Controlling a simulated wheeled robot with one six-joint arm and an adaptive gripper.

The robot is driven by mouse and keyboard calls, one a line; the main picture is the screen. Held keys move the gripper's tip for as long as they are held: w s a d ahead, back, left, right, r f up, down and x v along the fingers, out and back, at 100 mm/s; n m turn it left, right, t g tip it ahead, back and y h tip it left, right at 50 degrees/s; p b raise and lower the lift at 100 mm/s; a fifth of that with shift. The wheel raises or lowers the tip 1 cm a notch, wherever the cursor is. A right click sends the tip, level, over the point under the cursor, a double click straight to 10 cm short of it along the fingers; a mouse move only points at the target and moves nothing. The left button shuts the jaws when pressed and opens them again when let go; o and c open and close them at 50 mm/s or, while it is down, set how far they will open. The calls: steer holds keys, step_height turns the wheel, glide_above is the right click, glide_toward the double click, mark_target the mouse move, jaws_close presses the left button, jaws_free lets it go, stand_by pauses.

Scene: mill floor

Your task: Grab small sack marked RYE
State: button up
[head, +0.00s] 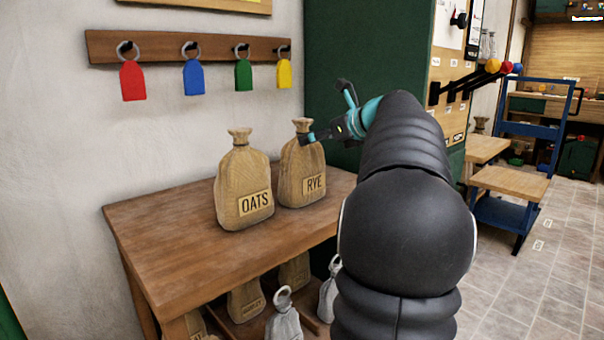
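The small tan sack marked RYE (301,178) stands upright on the wooden table, its tied neck at the top. My gripper (323,112) is open, its two dark fingers spread apart. It is up and to the right of the RYE sack's neck. Nothing shows between the fingers.
The wooden table (160,240) is bare at left. Below it stand more tan sacks (245,303) and grey weights with rings (284,322). Coloured tags hang from a wall rack (150,48). A green cabinet (345,45) rises behind my arm. A blue cart (510,210) stands at right.

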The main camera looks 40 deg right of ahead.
steer(key=shift+b+x, duration=0.3)
steer(key=shift+x, duration=2.65)
steer(key=shift+r, duration=0.1)
steer(key=c, duration=1.5)
steer(key=shift+r, duration=0.15)
steer(key=shift+c, duration=0.2)
